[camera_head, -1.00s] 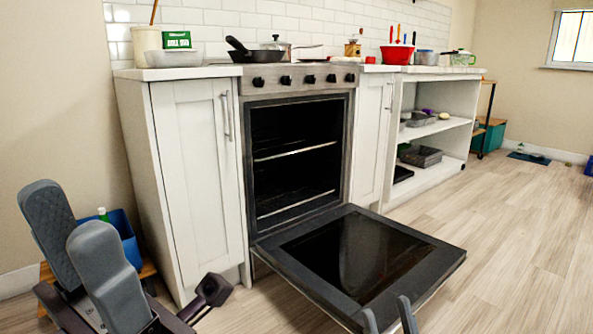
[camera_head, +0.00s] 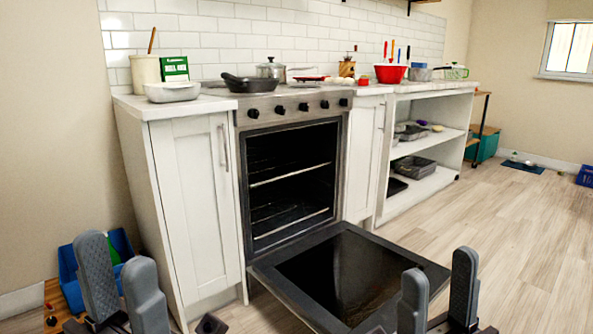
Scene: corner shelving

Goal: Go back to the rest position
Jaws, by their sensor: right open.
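My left gripper (camera_head: 122,282) is at the lower left, in front of the white cabinet's left side. Its two grey fingers stand upright and apart, with nothing between them. My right gripper (camera_head: 438,292) is at the lower right, in front of the right part of the lowered oven door. Its two fingers are upright, apart and empty. The oven (camera_head: 292,190) is open, with racks visible inside, and its door (camera_head: 345,275) lies flat towards me. The lower parts of both grippers are cut off by the picture's bottom edge.
A blue bin (camera_head: 68,265) stands on the floor behind my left gripper. The counter holds a black pan (camera_head: 248,84), a pot (camera_head: 272,68) and a red bowl (camera_head: 390,74). Open shelves (camera_head: 425,184) stand right of the oven.

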